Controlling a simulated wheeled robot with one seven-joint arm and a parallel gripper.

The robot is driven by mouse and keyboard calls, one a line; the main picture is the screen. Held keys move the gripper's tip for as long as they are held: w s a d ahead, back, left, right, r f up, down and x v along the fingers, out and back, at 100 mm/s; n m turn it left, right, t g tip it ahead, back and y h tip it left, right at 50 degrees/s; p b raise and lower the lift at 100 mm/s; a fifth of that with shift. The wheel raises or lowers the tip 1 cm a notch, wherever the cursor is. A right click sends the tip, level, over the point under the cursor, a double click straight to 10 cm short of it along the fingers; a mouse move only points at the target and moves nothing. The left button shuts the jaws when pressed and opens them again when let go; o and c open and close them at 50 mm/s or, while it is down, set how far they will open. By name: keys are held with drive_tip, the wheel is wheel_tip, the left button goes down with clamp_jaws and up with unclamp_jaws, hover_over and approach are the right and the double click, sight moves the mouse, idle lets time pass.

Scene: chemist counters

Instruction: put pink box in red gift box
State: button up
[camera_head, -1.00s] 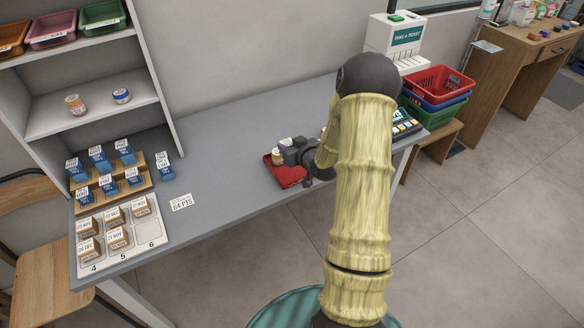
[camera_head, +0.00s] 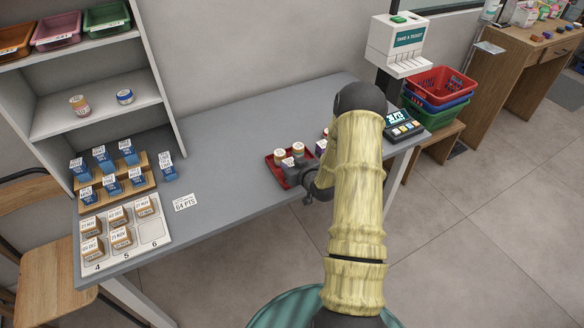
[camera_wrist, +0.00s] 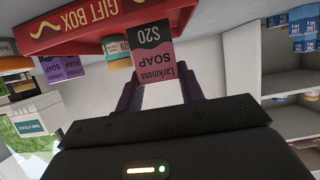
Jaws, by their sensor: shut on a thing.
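The pink box (camera_wrist: 158,62), a soap box with a "$20" tag, is between my gripper's fingers (camera_wrist: 160,92) in the wrist view. My gripper is shut on it. The red gift box (camera_wrist: 100,20) is a shallow tray lettered "GIFT BOX"; in the wrist view the pink box overlaps its wall, and I cannot tell whether it is inside. In the head view the red gift box (camera_head: 275,162) is on the grey counter, with my gripper (camera_head: 297,170) over its near side. The pink box is hidden there by my gripper.
Jars (camera_head: 280,154) and a purple soap box (camera_head: 321,147) stand in or beside the gift box. A card reader (camera_head: 402,125) and a ticket dispenser (camera_head: 398,45) are to the right. Tagged boxes (camera_head: 120,236) sit on the left. The counter between is mostly clear.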

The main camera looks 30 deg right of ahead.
drive_tip(key=shift+f, duration=0.85)
drive_tip(key=shift+f, duration=0.15)
drive_tip(key=o, duration=1)
drive_tip(key=shift+r, duration=0.25)
drive_tip(key=shift+s, duration=0.4)
drive_tip(key=b+v, duration=0.2)
drive_tip(key=v, duration=0.9)
drive_tip(key=shift+r, duration=0.15)
